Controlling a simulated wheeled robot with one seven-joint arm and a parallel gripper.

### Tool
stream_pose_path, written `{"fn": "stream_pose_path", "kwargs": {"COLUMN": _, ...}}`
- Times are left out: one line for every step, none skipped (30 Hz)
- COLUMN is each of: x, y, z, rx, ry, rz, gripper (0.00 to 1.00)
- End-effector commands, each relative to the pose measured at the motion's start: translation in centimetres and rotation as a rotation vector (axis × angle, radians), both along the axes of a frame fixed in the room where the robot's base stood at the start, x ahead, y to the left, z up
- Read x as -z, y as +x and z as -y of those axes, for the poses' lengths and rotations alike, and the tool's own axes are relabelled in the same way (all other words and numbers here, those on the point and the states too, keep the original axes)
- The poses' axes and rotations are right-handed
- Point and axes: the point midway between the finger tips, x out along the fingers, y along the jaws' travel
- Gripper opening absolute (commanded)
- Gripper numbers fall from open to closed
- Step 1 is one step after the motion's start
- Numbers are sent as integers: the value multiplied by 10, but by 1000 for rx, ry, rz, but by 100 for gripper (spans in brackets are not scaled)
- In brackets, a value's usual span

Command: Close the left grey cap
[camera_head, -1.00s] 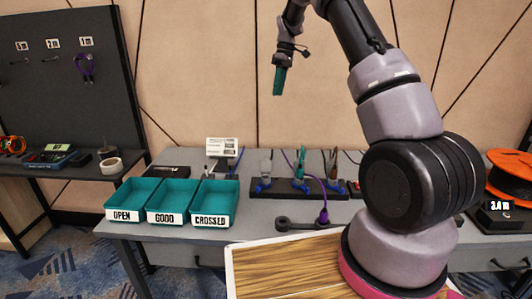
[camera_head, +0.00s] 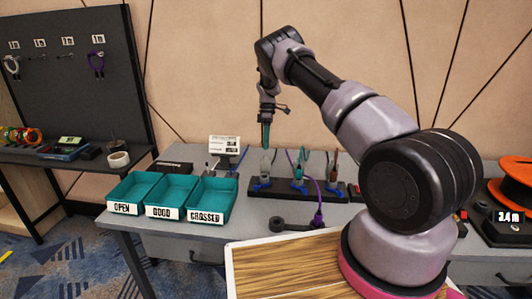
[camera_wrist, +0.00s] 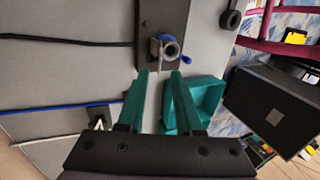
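The left grey cap (camera_head: 265,164) stands on the black base strip (camera_head: 327,189), above a blue clamp part (camera_head: 261,186). In the wrist view I see a grey ring-shaped piece (camera_wrist: 170,48) with a blue lever (camera_wrist: 187,59) on a black base plate; this looks like the left station from above. My gripper (camera_head: 266,146) points down just above the left grey cap in the head view. In the wrist view its two teal fingers (camera_wrist: 159,74) are apart with nothing between them, and the grey piece lies beyond the fingertips. Whether the cap is open is too small to tell.
Two more stations with a teal piece (camera_head: 299,162) and a brown piece (camera_head: 333,165) stand to the right on the strip. Teal bins (camera_head: 212,201) sit at the left. A small sign (camera_head: 224,144) stands behind the bins.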

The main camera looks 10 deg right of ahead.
Motion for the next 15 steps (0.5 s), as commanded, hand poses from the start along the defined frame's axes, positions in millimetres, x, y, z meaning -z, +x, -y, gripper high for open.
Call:
{"fn": "stream_pose_path", "kwargs": {"x": 8, "y": -4, "z": -1, "rx": 0, "ry": -2, "rz": -3, "gripper": 34}}
{"fn": "stream_pose_path", "kwargs": {"x": 12, "y": -5, "z": -1, "rx": 0, "ry": -2, "rz": -1, "gripper": 34}}
{"fn": "stream_pose_path", "kwargs": {"x": 18, "y": -7, "z": -2, "rx": 1, "ry": -2, "rz": -2, "gripper": 34}}
{"fn": "stream_pose_path", "kwargs": {"x": 21, "y": -9, "z": -3, "rx": 1, "ry": -1, "rz": -2, "gripper": 34}}
{"fn": "stream_pose_path", "kwargs": {"x": 24, "y": -10, "z": -3, "rx": 0, "ry": -2, "rz": -2, "gripper": 34}}
{"fn": "stream_pose_path", "kwargs": {"x": 28, "y": -11, "z": -4, "rx": 0, "ry": -1, "rz": 0, "gripper": 34}}
{"fn": "stream_pose_path", "kwargs": {"x": 30, "y": -12, "z": -4, "rx": 1, "ry": -1, "rz": 0, "gripper": 34}}
{"fn": "stream_pose_path", "kwargs": {"x": 32, "y": -12, "z": -4, "rx": 1, "ry": -1, "rz": 0, "gripper": 34}}
{"fn": "stream_pose_path", "kwargs": {"x": 33, "y": -13, "z": -4, "rx": 1, "ry": -2, "rz": -1, "gripper": 34}}
{"fn": "stream_pose_path", "kwargs": {"x": 34, "y": -13, "z": -4, "rx": 2, "ry": -1, "rz": 0, "gripper": 34}}
{"fn": "stream_pose_path", "kwargs": {"x": 35, "y": -14, "z": -4, "rx": 2, "ry": -1, "rz": 1, "gripper": 34}}
{"fn": "stream_pose_path", "kwargs": {"x": 35, "y": -14, "z": -4, "rx": 2, "ry": -1, "rz": 1, "gripper": 34}}
{"fn": "stream_pose_path", "kwargs": {"x": 35, "y": -14, "z": -4, "rx": 2, "ry": 0, "rz": 1, "gripper": 34}}
{"fn": "stream_pose_path", "kwargs": {"x": 35, "y": -14, "z": -4, "rx": 1, "ry": 0, "rz": 1, "gripper": 34}}
{"fn": "stream_pose_path", "kwargs": {"x": 35, "y": -14, "z": -4, "rx": 1, "ry": 0, "rz": 1, "gripper": 34}}
